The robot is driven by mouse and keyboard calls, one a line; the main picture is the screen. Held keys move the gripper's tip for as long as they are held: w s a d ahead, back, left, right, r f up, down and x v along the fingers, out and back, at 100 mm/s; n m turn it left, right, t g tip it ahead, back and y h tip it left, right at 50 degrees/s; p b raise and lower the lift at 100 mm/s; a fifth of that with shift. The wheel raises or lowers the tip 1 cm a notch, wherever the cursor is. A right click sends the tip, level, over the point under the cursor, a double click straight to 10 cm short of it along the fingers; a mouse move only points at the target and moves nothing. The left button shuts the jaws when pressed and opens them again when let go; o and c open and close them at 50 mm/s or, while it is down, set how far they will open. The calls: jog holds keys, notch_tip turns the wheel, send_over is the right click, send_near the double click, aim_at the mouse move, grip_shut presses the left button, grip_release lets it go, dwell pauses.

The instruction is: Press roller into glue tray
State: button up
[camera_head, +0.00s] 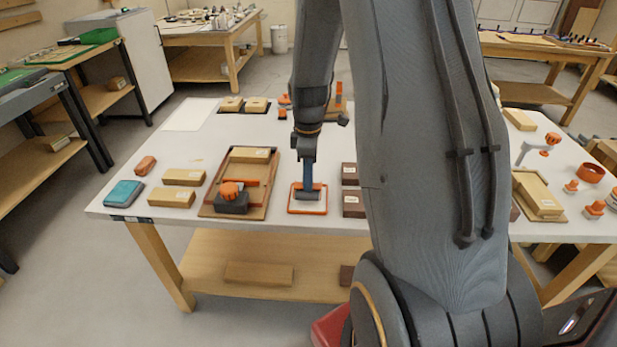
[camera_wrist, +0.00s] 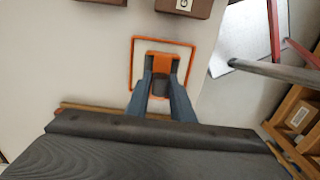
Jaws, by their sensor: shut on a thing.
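The glue tray (camera_head: 292,207) is a shallow white square with an orange rim near the table's front edge. Its rim also shows in the wrist view (camera_wrist: 193,66). My gripper (camera_head: 308,180) points down over the tray, its two fingers closed on the roller. The roller (camera_head: 308,195) shows as a dark grey cylinder within the tray outline. In the wrist view its orange frame (camera_wrist: 160,57) lies between the fingertips, inside the tray's outline. I cannot tell whether the roller touches the tray floor. The fingers hide part of the roller and tray.
Dark brown blocks (camera_head: 353,204) stand just right of the tray. A wooden board (camera_head: 258,212) with a clamp (camera_head: 231,195) lies to its left. Wood blocks (camera_head: 172,197) and a teal case (camera_head: 124,194) are farther left. The table's front edge is close to the tray.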

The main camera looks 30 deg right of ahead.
jog(key=shift+f, duration=0.65)
dwell(2.2)
jog(key=shift+r, duration=0.1)
jog(key=shift+r+p, duration=2.85)
jog(key=shift+r, duration=0.65)
jog(key=shift+f, duration=0.1)
